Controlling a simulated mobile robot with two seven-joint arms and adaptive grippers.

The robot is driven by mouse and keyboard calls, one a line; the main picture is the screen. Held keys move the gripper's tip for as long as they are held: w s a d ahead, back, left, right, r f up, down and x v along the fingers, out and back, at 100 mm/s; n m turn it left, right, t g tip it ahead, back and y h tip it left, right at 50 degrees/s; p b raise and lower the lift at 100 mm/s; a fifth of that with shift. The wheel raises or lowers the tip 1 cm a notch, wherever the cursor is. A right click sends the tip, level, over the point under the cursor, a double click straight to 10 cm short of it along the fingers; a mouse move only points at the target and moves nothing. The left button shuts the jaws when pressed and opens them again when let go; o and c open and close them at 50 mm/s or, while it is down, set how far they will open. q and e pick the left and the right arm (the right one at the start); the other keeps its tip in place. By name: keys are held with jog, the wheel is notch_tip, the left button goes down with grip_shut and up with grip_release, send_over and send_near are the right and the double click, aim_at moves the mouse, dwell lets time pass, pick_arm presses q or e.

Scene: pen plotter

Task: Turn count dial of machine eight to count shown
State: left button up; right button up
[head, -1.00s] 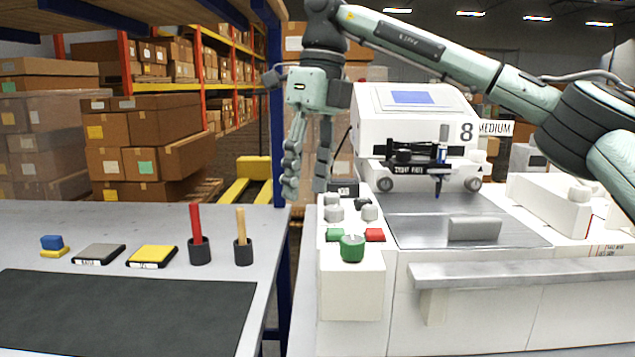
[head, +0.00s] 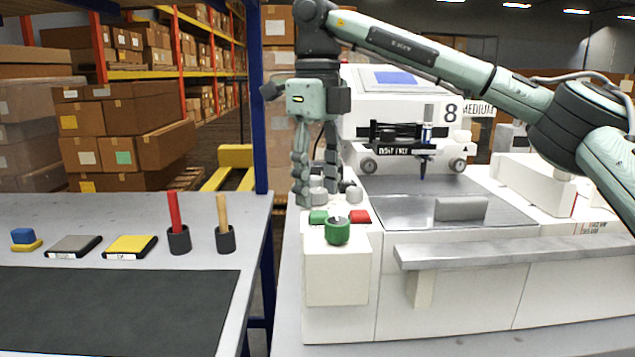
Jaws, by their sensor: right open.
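Machine eight (head: 390,105) is a white plotter with an "8" and "MEDIUM" label. Its control panel at the front left carries small grey knobs; one knob (head: 318,196) is below my right gripper, another (head: 354,194) stands to its right. I cannot read which is the count dial, and no count shown is legible. My right gripper (head: 318,188) points down, open, with its fingers either side of the left knobs. I cannot tell whether they touch. The fingers partly hide the rear of the panel. My left gripper is out of view.
A green button (head: 318,217), a red button (head: 359,217) and a green round knob (head: 337,231) sit just in front. The pen carriage (head: 405,140) is behind the metal bed. A bench (head: 255,225) with a black mat, pads and pen cups stands left, across a gap.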

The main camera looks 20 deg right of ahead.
jog(key=shift+c, duration=0.4)
grip_shut()
jog(key=shift+m, duration=0.4)
jog(key=m, duration=0.2)
jog(key=shift+m, duration=0.4)
jog(key=m, duration=0.4)
jog(key=shift+m, duration=0.3)
jog(key=m, duration=0.3)
jog(key=shift+m, duration=2.2)
